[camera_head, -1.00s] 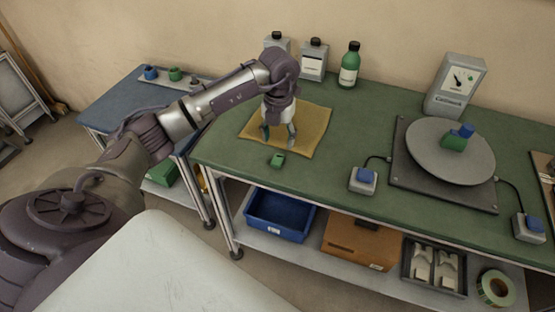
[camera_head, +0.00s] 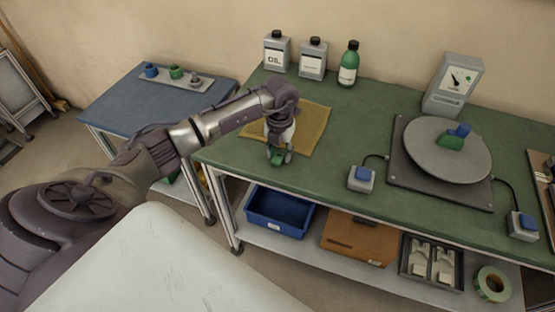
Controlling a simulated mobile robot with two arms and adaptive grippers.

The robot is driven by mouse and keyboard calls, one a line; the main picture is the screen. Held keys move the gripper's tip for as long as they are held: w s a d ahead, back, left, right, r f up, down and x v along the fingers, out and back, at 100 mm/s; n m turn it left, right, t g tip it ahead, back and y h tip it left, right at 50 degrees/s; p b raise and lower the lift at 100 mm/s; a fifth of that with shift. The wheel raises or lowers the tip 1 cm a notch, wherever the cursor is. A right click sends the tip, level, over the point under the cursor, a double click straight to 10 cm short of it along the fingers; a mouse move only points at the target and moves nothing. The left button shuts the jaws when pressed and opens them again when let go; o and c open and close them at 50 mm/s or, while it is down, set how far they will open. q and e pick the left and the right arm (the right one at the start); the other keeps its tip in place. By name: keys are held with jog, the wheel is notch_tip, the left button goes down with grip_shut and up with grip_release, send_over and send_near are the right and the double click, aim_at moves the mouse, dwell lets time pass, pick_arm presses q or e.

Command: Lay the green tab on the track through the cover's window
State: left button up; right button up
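A small green tab (camera_head: 277,160) lies on the green bench top near its front left, in front of the yellow cloth. My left gripper (camera_head: 280,157) is down at the tab, pointing down, with its fingertips close around or beside it. I cannot tell whether the fingers touch or grip it. A round grey disc (camera_head: 425,160), possibly the cover, sits on a dark square plate (camera_head: 402,181) at the right. A green piece (camera_head: 449,143) with a blue part (camera_head: 463,130) is on the disc. I cannot make out a window or track. My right gripper is not in view.
Blue-button boxes (camera_head: 361,179) (camera_head: 522,226) stand either side of the plate, wired to it. A gauge box (camera_head: 453,85) stands behind the disc. Bottles (camera_head: 348,66) line the back. The yellow cloth (camera_head: 312,128) lies flat.

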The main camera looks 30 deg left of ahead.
pick_arm(q)
jog(key=c, duration=0.4)
jog(key=shift+r, duration=0.1)
